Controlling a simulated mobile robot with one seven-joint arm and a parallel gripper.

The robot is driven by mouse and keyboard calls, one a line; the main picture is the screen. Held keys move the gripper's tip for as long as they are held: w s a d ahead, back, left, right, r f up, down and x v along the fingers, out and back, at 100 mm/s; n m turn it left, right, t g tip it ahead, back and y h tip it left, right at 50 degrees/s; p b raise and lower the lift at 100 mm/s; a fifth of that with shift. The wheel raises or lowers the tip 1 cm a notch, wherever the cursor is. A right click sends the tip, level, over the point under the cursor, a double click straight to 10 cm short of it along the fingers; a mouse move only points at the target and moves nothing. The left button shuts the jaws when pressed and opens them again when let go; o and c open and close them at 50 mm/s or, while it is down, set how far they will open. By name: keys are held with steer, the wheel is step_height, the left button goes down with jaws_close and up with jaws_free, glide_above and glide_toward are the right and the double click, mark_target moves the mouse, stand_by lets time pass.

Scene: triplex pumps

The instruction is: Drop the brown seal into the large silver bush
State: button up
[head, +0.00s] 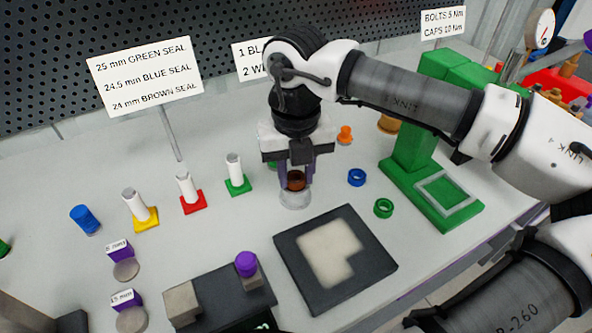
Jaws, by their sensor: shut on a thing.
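The brown seal (296,181) is a small dark brown ring between the fingers of my gripper (297,178). My gripper points straight down and is shut on the seal. The large silver bush (295,200) stands upright on the table directly below the seal. The seal appears at or just above the bush's top opening; I cannot tell whether they touch. The fingers hide part of the seal and the bush's rim.
A blue ring (357,177) and a green ring (383,208) lie to the right. A dark square tray (375,272) lies in front. White posts on yellow (147,224), red (193,207) and green (238,188) bases stand left. A green fixture (408,150) stands at right.

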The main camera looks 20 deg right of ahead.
stand_by(0.4)
steer(key=o, duration=1)
steer(key=shift+o, duration=0.2)
step_height(320, 180, up, 14)
steer(key=p, duration=0.8)
steer(key=shift+f, duration=0.15)
